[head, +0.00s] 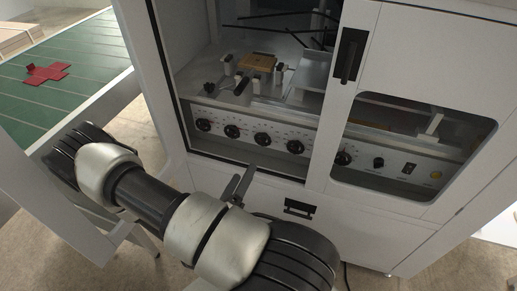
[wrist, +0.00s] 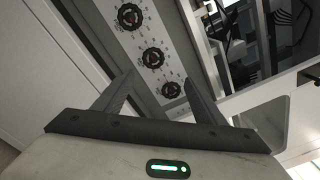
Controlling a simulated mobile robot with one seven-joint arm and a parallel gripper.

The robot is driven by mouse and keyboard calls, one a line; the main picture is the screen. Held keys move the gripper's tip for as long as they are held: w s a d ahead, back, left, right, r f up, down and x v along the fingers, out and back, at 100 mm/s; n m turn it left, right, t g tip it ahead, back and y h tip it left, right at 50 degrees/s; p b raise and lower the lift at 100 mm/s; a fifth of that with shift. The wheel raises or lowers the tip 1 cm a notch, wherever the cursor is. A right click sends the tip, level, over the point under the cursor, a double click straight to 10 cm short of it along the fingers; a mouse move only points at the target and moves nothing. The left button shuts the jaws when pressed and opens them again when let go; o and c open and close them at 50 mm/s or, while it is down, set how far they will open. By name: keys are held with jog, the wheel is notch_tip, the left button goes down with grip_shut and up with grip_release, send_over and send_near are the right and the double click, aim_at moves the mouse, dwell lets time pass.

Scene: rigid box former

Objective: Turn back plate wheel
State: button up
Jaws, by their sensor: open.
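A row of black control wheels runs along the light panel at the bottom of the machine's open bay. In the head view they include the far left wheel (head: 204,125), a second wheel (head: 232,131), a third wheel (head: 263,139) and a fourth wheel (head: 295,146). I cannot read which is the back plate wheel. My gripper (head: 242,182) is open and empty, in front of and below the panel, apart from the wheels. In the wrist view, a lower wheel (wrist: 171,90) shows between my gripper's fingers (wrist: 158,82), with a middle wheel (wrist: 152,58) and an upper wheel (wrist: 130,16) beyond.
Another knob (head: 343,158) sits right of the white frame post, near a windowed door (head: 415,145) with a black handle (head: 349,57). The bay's left frame edge stands close to my arm. A green conveyor (head: 85,55) carries a red cross-shaped blank (head: 47,73) at left.

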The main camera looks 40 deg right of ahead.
jog(key=f, duration=0.1)
jog(key=n+b, duration=0.1)
jog(key=b, duration=0.1)
send_near(261, 140)
jog(key=shift+t+y, duration=0.3)
jog(key=x, duration=0.8)
jog(key=shift+d, duration=0.35)
jog(key=c, duration=1)
jog(key=shift+c, duration=0.2)
